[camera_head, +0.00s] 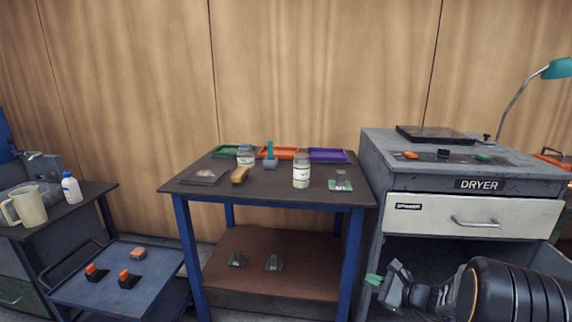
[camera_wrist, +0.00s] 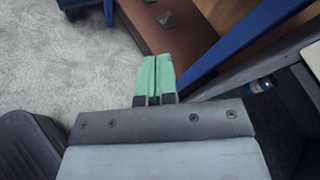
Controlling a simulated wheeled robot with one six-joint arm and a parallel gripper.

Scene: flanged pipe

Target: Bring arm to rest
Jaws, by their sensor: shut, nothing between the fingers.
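My gripper (camera_wrist: 155,77) is shut and empty, with its two green fingers side by side in the wrist view. In the head view my gripper (camera_head: 374,280) is at the lower right, in front of the dryer cabinet and to the right of the table's lower shelf. My dark arm comes in from the lower right corner. In the wrist view the fingers point towards the brown lower shelf (camera_wrist: 150,35) and a blue table leg (camera_wrist: 235,48), with grey floor to the left.
The blue-legged table (camera_head: 270,190) holds jars, a brush and coloured trays. The dryer cabinet (camera_head: 475,184), with a white drawer (camera_head: 430,220), stands close at the right. A blue cart (camera_head: 70,290) with orange-topped items is at the left. Grey floor (camera_wrist: 60,80) is clear left of my gripper.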

